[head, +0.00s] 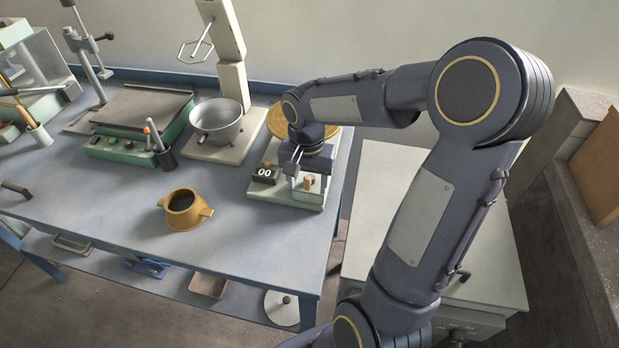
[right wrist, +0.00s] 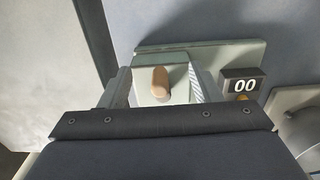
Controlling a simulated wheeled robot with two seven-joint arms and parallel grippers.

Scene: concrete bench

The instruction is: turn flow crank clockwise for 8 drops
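The flow crank's tan knob (head: 308,182) stands on a pale green device at the bench's right end. It also shows in the right wrist view (right wrist: 160,83). The dark counter (head: 265,174) beside it reads 00, also in the right wrist view (right wrist: 243,85). My right gripper (head: 301,171) is over the device. In the right wrist view its fingers (right wrist: 161,78) are spread, one on each side of the knob, with gaps between. The crank's arm and pivot are hidden or cannot be made out. My left gripper is not in view.
A yellow-brown two-handled pot (head: 183,208) stands on the open front of the blue bench (head: 100,215). A grey bowl (head: 217,120) on a stand is left of the device. A round tan disc (head: 277,121) is behind. A pale cabinet (head: 375,190) stands to the right.

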